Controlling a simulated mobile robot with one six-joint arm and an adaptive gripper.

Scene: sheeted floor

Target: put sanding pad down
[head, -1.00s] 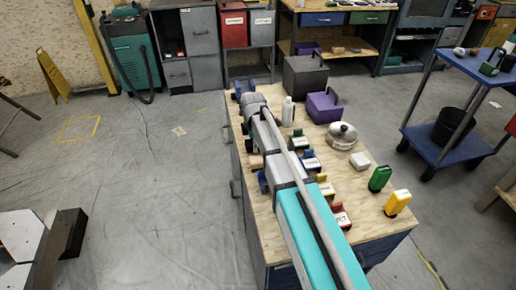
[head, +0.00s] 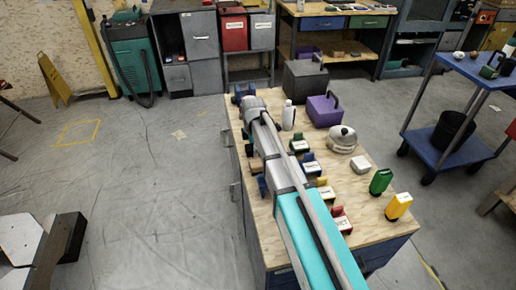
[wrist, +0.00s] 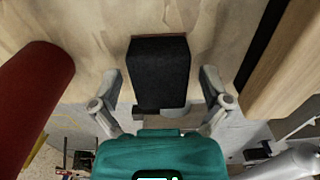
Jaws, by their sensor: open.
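A dark block (wrist: 158,72), which looks like the sanding pad, rests against a pale wooden surface (wrist: 215,25) in the wrist view. My gripper (wrist: 160,88) is open, with one finger on each side of the block. A gap shows between the block and each finger. The teal body of my gripper covers the bottom of that view. In the head view my arm reaches over the wooden-topped workbench (head: 265,225) toward its far left end. My fingers and the pad cannot be made out there.
Several coloured blocks line the bench beside my arm, with a green one (head: 381,181) and a yellow one (head: 398,207) at right. A white bottle (head: 288,115), purple box (head: 324,110) and kettle-like pot (head: 342,138) stand nearby. A red cylinder (wrist: 35,95) is left of my gripper.

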